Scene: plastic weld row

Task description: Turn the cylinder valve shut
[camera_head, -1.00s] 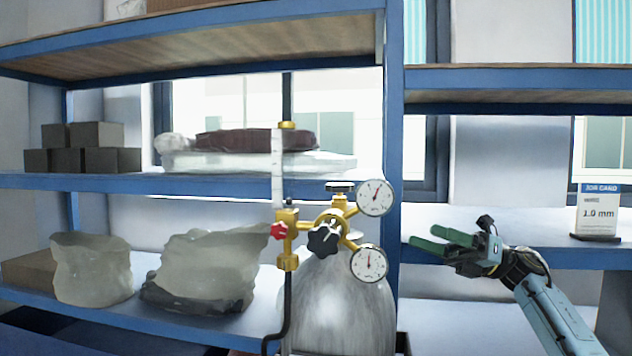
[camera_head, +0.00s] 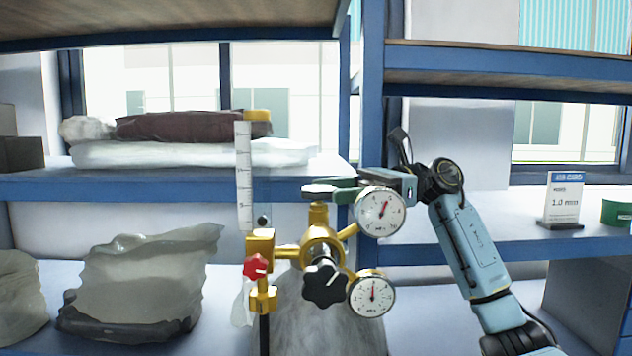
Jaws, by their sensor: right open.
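The gas cylinder (camera_head: 325,325) stands upright at the lower middle, with a brass valve and regulator (camera_head: 318,246) on top. A flat round handwheel (camera_head: 317,190) caps the brass stem. A black star knob (camera_head: 324,284), a red knob (camera_head: 256,266), an upper gauge (camera_head: 379,212) and a lower gauge (camera_head: 371,293) are on the regulator. My right gripper (camera_head: 335,189) reaches in from the right. Its green fingers are open at the handwheel's right side, partly behind the upper gauge. I cannot tell whether they touch the handwheel. My left gripper is out of view.
A clear flow tube (camera_head: 243,178) stands upright left of the valve. A blue shelf (camera_head: 180,188) behind holds wrapped packs, with plastic bags (camera_head: 140,285) below. A 1.0 mm sign (camera_head: 563,200) stands on the right shelf, beside a green roll (camera_head: 616,213).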

